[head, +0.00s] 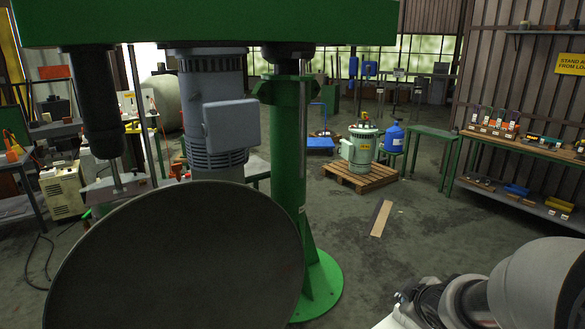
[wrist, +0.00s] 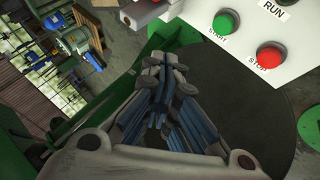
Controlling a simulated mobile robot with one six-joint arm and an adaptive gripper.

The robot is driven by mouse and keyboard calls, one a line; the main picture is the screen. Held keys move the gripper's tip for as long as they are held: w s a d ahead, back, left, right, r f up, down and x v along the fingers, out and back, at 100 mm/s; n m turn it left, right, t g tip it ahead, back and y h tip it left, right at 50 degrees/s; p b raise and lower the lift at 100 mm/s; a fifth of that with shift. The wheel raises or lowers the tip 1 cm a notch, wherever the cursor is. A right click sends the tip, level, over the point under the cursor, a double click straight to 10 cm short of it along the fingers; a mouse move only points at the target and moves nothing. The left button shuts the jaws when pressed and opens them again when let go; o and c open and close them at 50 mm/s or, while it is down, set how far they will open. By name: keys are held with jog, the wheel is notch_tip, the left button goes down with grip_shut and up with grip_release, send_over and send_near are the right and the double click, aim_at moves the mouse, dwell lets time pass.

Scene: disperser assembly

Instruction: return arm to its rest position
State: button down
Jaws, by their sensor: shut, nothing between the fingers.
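My gripper (wrist: 167,76) is shut and empty in the middle of the wrist view, its grey and blue fingers drawn together. A white control box (wrist: 238,28) with a green START button (wrist: 225,22) and a red STOP button (wrist: 269,55) shows just beyond and to the right of the fingertips. The fingertips appear apart from both buttons. In the head view, part of my arm fills the lower right corner; I cannot make out the fingertips there.
The disperser's green beam (head: 210,22), grey motor (head: 212,105) and green column (head: 288,150) stand close in front. A large dark disc (head: 175,260) fills the lower left. A pallet (head: 365,176) with a motor, a shelf bench (head: 525,148) and open floor lie beyond.

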jog(key=s+a+r+m+g+h, duration=0.1)
jog(key=s+a+r+m+h, duration=0.1)
jog(key=s+r+m, duration=0.6)
jog(key=s+a+g+y, duration=0.1)
jog(key=s+a, duration=0.4)
jog(key=s, duration=0.4)
jog(key=s+a+g+y, duration=0.2)
jog(key=s+a, duration=0.3)
jog(key=s, duration=0.4)
jog(key=shift+a+f+y, duration=0.15)
jog(key=shift+a+y, duration=0.05)
jog(key=shift+y, duration=0.1)
jog(key=shift+w, duration=0.1)
